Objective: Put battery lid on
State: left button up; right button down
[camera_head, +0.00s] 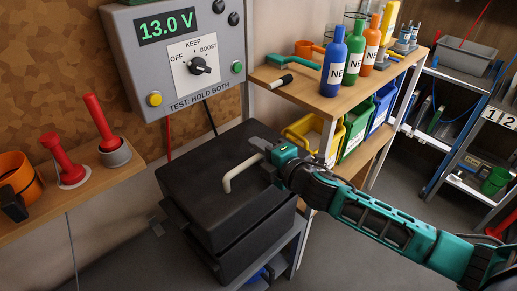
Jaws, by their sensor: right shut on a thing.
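The black battery lid (205,170) has a pale bent handle (238,172) on its top. It is at or just above the black battery box (240,255), in the middle of the view. The lid looks a little shifted against the box, and I cannot tell whether it is fully seated. My right gripper (262,150) comes in from the right and is shut on the far end of the handle. The jaws hide that end of the handle. My left gripper is not in view.
The battery box stands on a grey stand (285,245). A tester panel reading 13.0 V (180,60) is on the wall behind. A wooden shelf with bottles (333,65) and bins is to the right. A ledge with red tools (100,120) is at left.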

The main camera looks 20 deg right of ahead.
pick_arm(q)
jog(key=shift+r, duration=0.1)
pick_arm(e)
jog(key=shift+r, duration=0.2)
jog(key=shift+f+b, duration=1.6)
jog(key=shift+f, duration=0.75)
jog(key=shift+f+b, duration=0.2)
jog(key=shift+b, duration=0.15)
pick_arm(q)
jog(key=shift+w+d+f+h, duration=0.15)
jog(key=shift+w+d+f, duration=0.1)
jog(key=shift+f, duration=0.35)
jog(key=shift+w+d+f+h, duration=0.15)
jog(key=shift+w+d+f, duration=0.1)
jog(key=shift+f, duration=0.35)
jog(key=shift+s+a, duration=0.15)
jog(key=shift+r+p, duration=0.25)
jog(key=shift+p, duration=0.25)
